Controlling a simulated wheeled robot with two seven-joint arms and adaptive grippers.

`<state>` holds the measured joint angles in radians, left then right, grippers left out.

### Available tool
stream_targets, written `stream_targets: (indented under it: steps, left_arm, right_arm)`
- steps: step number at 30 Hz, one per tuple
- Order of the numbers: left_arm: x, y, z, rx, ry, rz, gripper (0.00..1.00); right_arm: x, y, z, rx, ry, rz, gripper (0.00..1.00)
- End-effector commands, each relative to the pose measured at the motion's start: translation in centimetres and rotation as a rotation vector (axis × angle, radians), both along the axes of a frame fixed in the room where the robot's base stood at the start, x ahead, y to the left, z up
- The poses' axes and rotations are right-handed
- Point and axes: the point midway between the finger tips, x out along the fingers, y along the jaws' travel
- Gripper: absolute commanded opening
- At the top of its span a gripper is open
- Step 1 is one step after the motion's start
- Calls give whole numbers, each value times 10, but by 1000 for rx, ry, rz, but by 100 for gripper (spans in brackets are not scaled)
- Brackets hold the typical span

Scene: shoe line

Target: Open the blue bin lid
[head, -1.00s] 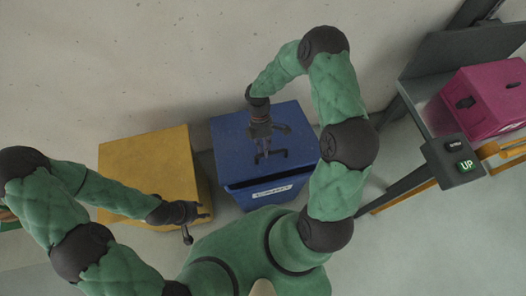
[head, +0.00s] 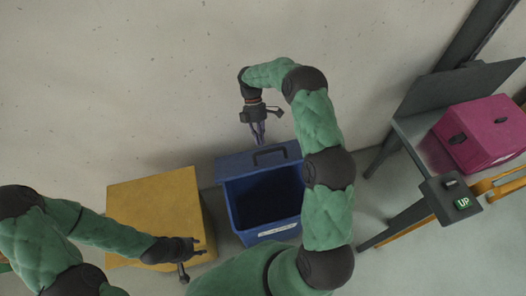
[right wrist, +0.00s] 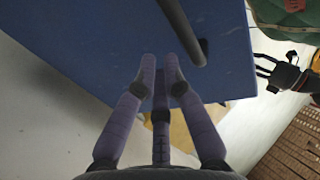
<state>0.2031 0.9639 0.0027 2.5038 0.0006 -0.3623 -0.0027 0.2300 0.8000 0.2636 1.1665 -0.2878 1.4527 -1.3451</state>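The blue bin (head: 232,206) stands in the head view with its dark inside showing. Its blue lid (head: 233,168) is raised and tilted back at the wall side, with a black handle (head: 270,154) on its face. My right gripper (head: 260,142) is at the lid's upper edge, fingers pointing down. In the right wrist view its fingertips (right wrist: 162,65) are close together with nothing visible between them. The blue lid (right wrist: 100,45) fills much of that view, its black handle (right wrist: 184,30) just beyond the fingers. My left gripper (head: 195,260) is open and empty near the yellow box.
A yellow box (head: 150,205) stands left of the bin. The wall is close behind the bin.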

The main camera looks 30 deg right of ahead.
Motion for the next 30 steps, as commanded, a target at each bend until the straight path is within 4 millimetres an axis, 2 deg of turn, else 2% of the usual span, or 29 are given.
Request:
stream_targets:
  steps: [1,3,13,17,30]
  left_arm:
    - [1,0,0,0,-1,-1,40]
    - [1,0,0,0,-1,-1,40]
    - [1,0,0,0,-2,1,40]
    - [1,0,0,0,-1,0,40]
    - [1,0,1,0,-1,0,40]
  right_arm:
    - [-1,0,0,0,2,0,32]
    - [-1,0,1,0,2,0,49]
    - [-2,1,2,1,6,0,49]
    - [3,-1,9,2,4,-1,49]
    - [48,-10,75,1,1,-1,49]
